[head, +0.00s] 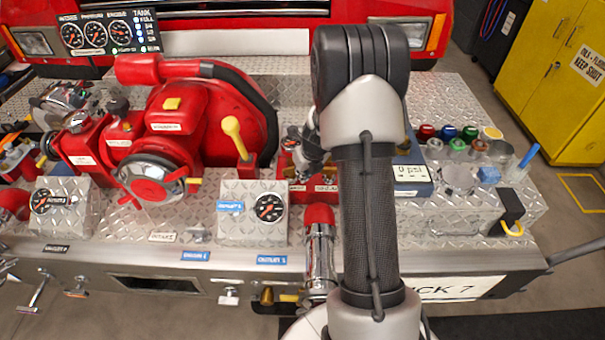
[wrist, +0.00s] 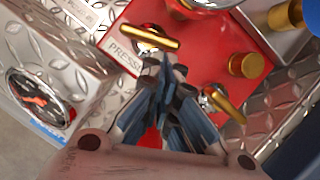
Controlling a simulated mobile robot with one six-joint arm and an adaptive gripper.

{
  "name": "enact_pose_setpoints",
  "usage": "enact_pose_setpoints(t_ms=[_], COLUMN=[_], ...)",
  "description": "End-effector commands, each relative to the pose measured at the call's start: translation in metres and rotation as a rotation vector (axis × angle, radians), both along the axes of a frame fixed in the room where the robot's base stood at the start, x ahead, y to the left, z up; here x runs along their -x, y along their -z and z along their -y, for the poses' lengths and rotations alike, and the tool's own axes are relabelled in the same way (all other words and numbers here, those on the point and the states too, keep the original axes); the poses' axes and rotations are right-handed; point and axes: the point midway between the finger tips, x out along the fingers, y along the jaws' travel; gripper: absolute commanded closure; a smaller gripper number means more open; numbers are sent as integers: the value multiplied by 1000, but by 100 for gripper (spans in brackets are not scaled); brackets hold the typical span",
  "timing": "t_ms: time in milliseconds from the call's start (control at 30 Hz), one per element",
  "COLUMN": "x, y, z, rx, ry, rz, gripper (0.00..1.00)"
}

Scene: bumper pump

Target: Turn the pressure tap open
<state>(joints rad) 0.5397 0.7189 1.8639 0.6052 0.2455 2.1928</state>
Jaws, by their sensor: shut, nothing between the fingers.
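The pressure tap (wrist: 150,37) shows in the wrist view as a brass lever handle on a red block (wrist: 208,38). A partly covered label reading "PRESSU" lies beside it. The handle lies nearly level in the picture, tilted slightly down to the right. My gripper (wrist: 165,68) is shut and empty, its fingertips just below the handle in the picture. I cannot tell whether they touch it. In the head view the red block (head: 297,190) shows beside my arm; the tap cannot be made out there.
A second brass lever (wrist: 225,104) and a brass knob (wrist: 243,65) sit on the same block. A gauge box (wrist: 75,70) stands at its left.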

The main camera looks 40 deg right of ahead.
Motion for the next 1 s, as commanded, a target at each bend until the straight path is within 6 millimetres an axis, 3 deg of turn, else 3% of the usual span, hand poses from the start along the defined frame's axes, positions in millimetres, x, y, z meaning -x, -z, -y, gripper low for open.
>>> enact_pose_setpoints(t_ms=[1000], x=[-6], y=[-1], z=[14], rx=[1], ry=[-300], rz=[2], gripper=[100])
